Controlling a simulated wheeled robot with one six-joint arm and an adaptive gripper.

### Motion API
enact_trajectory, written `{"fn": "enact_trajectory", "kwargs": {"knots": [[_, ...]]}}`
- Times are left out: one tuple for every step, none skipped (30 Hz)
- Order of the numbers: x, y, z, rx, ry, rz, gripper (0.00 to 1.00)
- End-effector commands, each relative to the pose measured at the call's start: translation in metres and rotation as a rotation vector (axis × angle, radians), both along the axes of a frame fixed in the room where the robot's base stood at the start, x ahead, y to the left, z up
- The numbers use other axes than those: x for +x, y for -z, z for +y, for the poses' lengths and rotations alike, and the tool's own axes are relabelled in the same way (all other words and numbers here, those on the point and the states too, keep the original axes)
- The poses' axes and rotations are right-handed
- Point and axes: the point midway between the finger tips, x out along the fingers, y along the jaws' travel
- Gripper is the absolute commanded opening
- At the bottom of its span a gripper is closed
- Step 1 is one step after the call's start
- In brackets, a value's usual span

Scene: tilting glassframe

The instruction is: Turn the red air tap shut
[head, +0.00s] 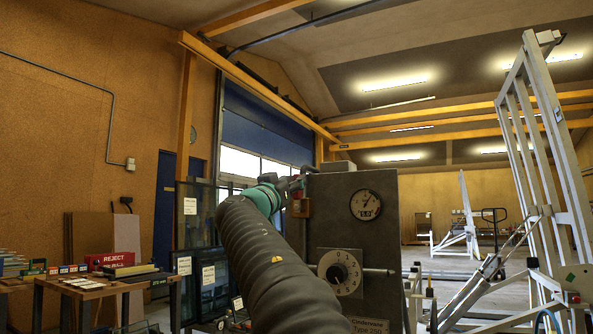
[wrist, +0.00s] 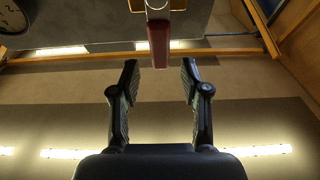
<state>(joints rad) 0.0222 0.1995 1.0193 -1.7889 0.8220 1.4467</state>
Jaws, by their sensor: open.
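The red tap handle (wrist: 159,45) hangs in the top middle of the wrist view, below a pale metal fitting (wrist: 157,5) on the grey cabinet. My gripper (wrist: 159,66) is open, with one dark finger on each side. The handle's end appears between the fingertips, with a gap on both sides; I cannot tell the depth. In the head view my gripper (head: 288,185) is small and partly hidden by my arm, at the left edge of the cabinet (head: 335,225). The tap is hard to make out there.
The cabinet front carries a round gauge (head: 366,204) and a numbered dial (head: 339,272) with a bar. A tall white frame (head: 545,140) leans at the right. Dark glass panes (head: 213,275) and a bench with a red REJECT box (head: 112,259) stand left.

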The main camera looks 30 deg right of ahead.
Motion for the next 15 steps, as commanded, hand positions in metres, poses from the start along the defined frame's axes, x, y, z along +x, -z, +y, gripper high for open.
{"fn": "enact_trajectory", "kwargs": {"knots": [[0.005,-0.007,-0.007,0.0,0.002,0.0,0.46],[0.007,-0.008,-0.011,0.0,0.001,0.001,0.46],[0.011,-0.01,-0.014,0.0,0.001,0.001,0.46],[0.013,-0.011,-0.016,0.001,0.001,0.0,0.46],[0.014,-0.013,-0.019,0.001,0.001,0.0,0.46],[0.017,-0.013,-0.021,0.001,0.0,0.001,0.46],[0.018,-0.014,-0.023,0.001,0.0,0.001,0.46],[0.019,-0.014,-0.025,0.001,0.0,0.001,0.46],[0.02,-0.015,-0.026,0.001,0.0,0.001,0.46],[0.021,-0.015,-0.027,0.001,0.0,0.001,0.46],[0.021,-0.015,-0.027,0.001,0.0,-0.001,0.46],[0.022,-0.015,-0.028,0.0,-0.001,0.0,0.46],[0.022,-0.015,-0.028,0.0,-0.001,0.0,0.46],[0.022,-0.015,-0.028,0.0,-0.001,0.0,0.46],[0.022,-0.015,-0.029,0.0,-0.001,0.0,0.46]]}}
